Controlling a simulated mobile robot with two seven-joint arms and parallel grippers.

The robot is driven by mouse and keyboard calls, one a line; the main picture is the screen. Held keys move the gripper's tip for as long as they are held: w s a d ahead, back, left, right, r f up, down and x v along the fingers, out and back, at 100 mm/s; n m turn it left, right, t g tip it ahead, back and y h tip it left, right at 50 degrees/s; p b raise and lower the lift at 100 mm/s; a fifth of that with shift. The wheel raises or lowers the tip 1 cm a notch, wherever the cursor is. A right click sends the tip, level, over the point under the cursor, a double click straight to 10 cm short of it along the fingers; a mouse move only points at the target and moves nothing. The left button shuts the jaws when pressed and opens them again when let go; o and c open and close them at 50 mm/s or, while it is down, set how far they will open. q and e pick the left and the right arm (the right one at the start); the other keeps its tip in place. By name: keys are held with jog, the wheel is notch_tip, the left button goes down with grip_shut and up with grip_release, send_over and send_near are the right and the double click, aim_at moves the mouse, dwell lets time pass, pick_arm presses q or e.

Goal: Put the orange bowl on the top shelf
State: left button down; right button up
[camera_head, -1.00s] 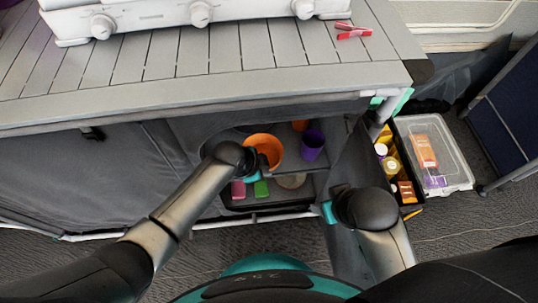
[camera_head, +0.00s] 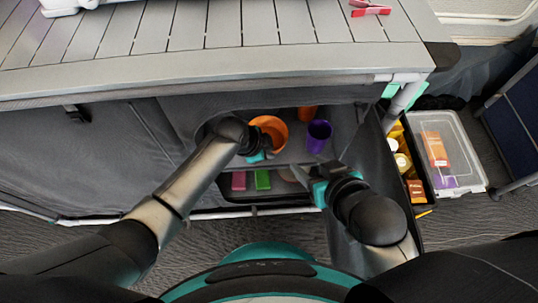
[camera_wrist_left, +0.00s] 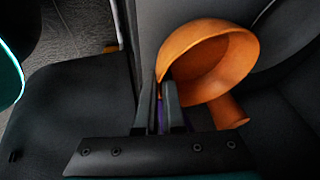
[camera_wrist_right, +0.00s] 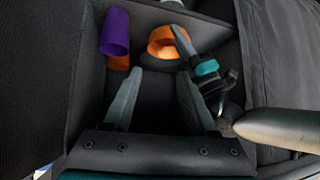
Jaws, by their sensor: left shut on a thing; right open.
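The orange bowl (camera_head: 269,128) is in the shelf unit's opening, tilted, with its hollow side showing. My left gripper (camera_head: 261,155) is shut on its rim. In the left wrist view the bowl (camera_wrist_left: 212,62) leans away from the closed fingers (camera_wrist_left: 164,105). It also shows in the right wrist view (camera_wrist_right: 165,42), beside the left gripper. My right gripper (camera_head: 306,176) is open and empty at the front of the unit; its spread fingers show in the right wrist view (camera_wrist_right: 157,92). The top shelf (camera_head: 292,152) is partly hidden by my arms. I cannot tell whether the bowl touches it.
A purple cup (camera_head: 318,136) stands right of the bowl, with an orange cup (camera_head: 306,113) behind. Pink (camera_head: 238,181) and green (camera_head: 262,179) items lie on the lower level. A clear-lidded box (camera_head: 446,150) stands at right. The counter edge (camera_head: 220,72) overhangs the opening.

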pick_arm(q)
jog(key=shift+f+b, duration=0.5)
jog(key=shift+f, duration=0.1)
pick_arm(e)
jog(key=shift+w+a+r+t+y, duration=0.2)
jog(key=shift+a+t+y, duration=0.1)
jog(key=shift+a+t, duration=0.2)
jog(key=shift+w+a+r+t+y, duration=0.15)
jog(key=shift+a+t+y, duration=0.15)
jog(key=shift+a+t, duration=0.25)
jog(key=shift+w+a+r+t+y, duration=0.1)
jog(key=shift+w+a+t+y, duration=0.15)
jog(key=shift+a+t, duration=0.25)
pick_arm(q)
jog(key=shift+f, duration=0.1)
jog(key=c, duration=1.5)
grip_release()
jog(key=shift+f+b, duration=0.1)
jog(key=shift+b, duration=0.2)
jog(key=o, duration=0.5)
pick_arm(e)
jog(key=shift+a, duration=0.1)
